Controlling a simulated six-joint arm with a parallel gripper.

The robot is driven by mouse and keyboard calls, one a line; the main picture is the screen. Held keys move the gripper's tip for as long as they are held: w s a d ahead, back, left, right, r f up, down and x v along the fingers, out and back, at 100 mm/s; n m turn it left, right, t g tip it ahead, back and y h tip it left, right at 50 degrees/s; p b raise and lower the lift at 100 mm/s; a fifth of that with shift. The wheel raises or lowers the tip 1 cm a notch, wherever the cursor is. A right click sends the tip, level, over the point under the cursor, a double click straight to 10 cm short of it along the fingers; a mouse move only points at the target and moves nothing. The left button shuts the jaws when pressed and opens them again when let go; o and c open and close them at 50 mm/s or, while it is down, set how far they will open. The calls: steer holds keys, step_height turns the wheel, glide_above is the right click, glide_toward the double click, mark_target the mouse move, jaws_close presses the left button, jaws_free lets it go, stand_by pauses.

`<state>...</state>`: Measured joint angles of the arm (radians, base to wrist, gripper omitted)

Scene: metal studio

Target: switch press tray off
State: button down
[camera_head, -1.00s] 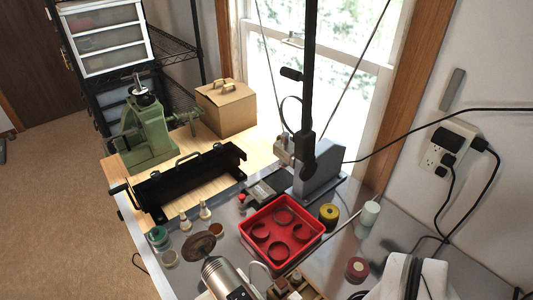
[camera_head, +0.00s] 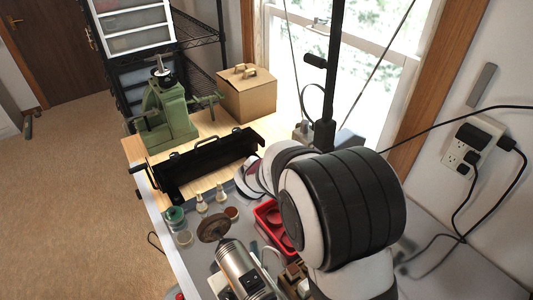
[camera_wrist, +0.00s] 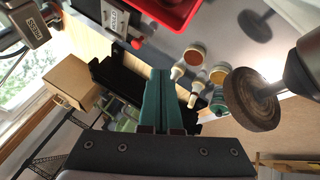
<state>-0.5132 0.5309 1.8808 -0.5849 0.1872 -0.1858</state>
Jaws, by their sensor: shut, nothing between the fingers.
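In the head view my arm hides the switch box and the fingers.
A black trough (camera_head: 205,165) and green machine (camera_head: 165,115) stand left. Small bottles (camera_head: 201,203) and a round disc on a motor (camera_head: 213,228) stand near the front. A cardboard box (camera_head: 246,92) is behind. A black post (camera_head: 327,100) rises behind my arm.

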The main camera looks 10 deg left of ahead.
steer(key=shift+a+f, duration=0.1)
steer(key=shift+f, duration=0.05)
steer(key=x, duration=0.9)
steer(key=shift+w+f, duration=0.25)
steer(key=shift+f, duration=0.1)
steer(key=w, duration=0.2)
steer(key=shift+w+d+f, duration=0.3)
steer(key=shift+w+d, duration=0.25)
steer(key=shift+w, duration=0.35)
steer(key=w+d, duration=0.7)
steer(key=shift+w+d, duration=0.35)
steer(key=shift+s, duration=0.1)
